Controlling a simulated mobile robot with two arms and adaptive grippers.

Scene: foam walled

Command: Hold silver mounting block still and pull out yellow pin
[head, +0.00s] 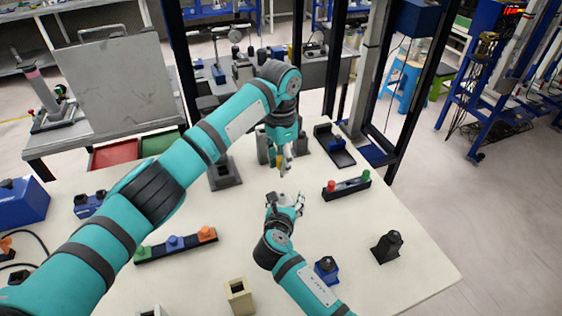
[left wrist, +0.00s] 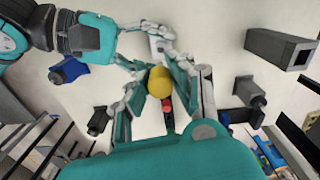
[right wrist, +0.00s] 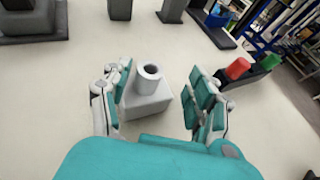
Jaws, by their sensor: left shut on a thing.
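The silver mounting block (right wrist: 152,108) stands on the table in the right wrist view, with an empty round socket on top. My right gripper (right wrist: 158,95) is open around it, with gaps to the fingers on both sides. In the head view my right gripper (head: 286,202) largely hides the block. The yellow pin (left wrist: 160,82) is between the fingers of my left gripper (left wrist: 160,76). In the head view my left gripper (head: 283,160) holds the pin above and behind the block, clear of it. The pin's lower end is hidden in the left wrist view.
A black holder with red and green pegs (head: 347,186) lies right of the grippers. A black block (head: 386,248) and a blue block (head: 326,268) stand nearer. A beige hollow block (head: 240,298) and a rack of coloured knobs (head: 176,246) are at front left.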

